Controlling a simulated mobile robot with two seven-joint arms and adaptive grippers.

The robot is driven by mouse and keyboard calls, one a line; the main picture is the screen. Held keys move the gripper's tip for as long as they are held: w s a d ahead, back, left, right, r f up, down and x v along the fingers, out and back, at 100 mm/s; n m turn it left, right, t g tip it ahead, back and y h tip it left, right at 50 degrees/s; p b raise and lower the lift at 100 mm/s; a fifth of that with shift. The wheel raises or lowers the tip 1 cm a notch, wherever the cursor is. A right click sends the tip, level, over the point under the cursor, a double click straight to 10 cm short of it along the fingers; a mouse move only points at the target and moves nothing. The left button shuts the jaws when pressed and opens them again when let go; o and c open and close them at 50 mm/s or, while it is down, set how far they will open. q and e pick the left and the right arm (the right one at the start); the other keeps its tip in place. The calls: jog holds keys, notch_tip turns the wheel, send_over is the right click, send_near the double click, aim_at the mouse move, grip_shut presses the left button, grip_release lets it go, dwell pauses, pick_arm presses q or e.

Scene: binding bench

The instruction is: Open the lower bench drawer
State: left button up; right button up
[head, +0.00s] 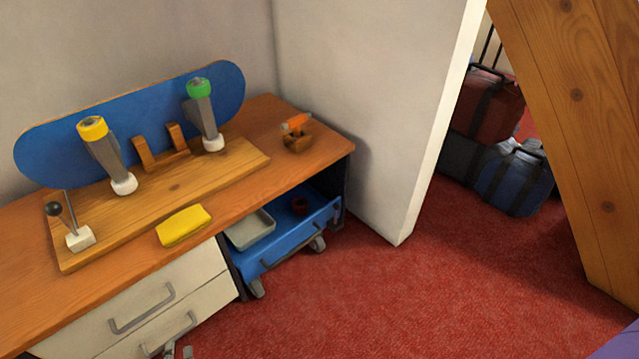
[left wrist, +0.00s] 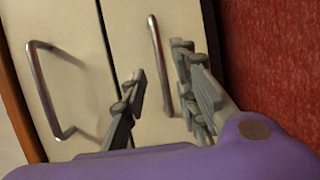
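The lower bench drawer (head: 205,309) has a cream front that looks flush with the upper drawer. Its grey bar handle (head: 168,334) is near the bottom of the head view. In the left wrist view the lower drawer (left wrist: 127,38) is the right panel, with its metal handle (left wrist: 158,60). My left gripper (head: 178,353) is only partly visible at the bottom edge of the head view. In the left wrist view my left gripper (left wrist: 161,66) is open, with one finger on each side of the handle. Whether a finger touches the handle is unclear. My right gripper is not in view.
The upper drawer (head: 164,285) and its handle (head: 142,307) are directly above. A blue wheeled cart (head: 290,243) stands under the bench right of the drawers. The wooden bench top (head: 325,142) holds a skateboard deck (head: 150,108) and yellow block (head: 184,225). Red carpet (head: 370,300) is clear.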

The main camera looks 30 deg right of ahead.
aim_at(174, 339)
pick_arm(q)
jog(key=b+x, duration=0.1)
jog(key=x, duration=0.4)
jog(key=shift+w+b, duration=0.1)
jog(key=shift+b, duration=0.3)
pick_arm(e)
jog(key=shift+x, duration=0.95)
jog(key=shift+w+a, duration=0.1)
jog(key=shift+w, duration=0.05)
pick_arm(q)
grip_shut()
